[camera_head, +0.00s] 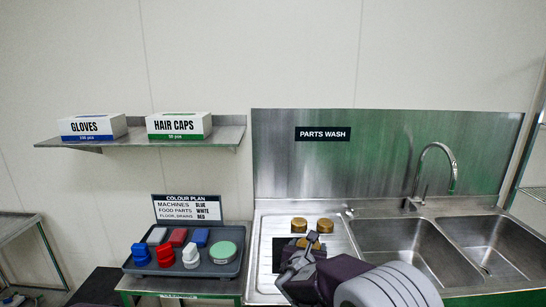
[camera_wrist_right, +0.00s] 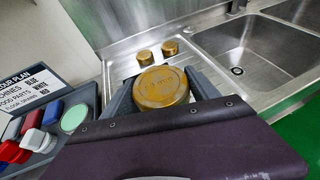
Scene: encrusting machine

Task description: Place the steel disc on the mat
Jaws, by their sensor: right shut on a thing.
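My right gripper (camera_head: 306,252) is shut on a round gold-brown disc (camera_wrist_right: 160,87), held between its two fingers in the right wrist view. In the head view the disc's top (camera_head: 313,237) shows just past the fingers. The disc looks brass-coloured; I see no separate silver-grey disc. A dark mat (camera_head: 280,252) lies on the steel drainboard, partly hidden by my right gripper. The held disc is over or beside the mat; I cannot tell its height above it. My left gripper is not in view.
Two similar gold-brown pieces (camera_head: 299,225) (camera_head: 325,226) stand on the drainboard (camera_head: 258,284) behind the held disc. Two sink basins (camera_head: 410,252) with a tap (camera_head: 450,165) are to the right. A dark tray (camera_head: 232,268) with coloured brushes and a green round pad stands left.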

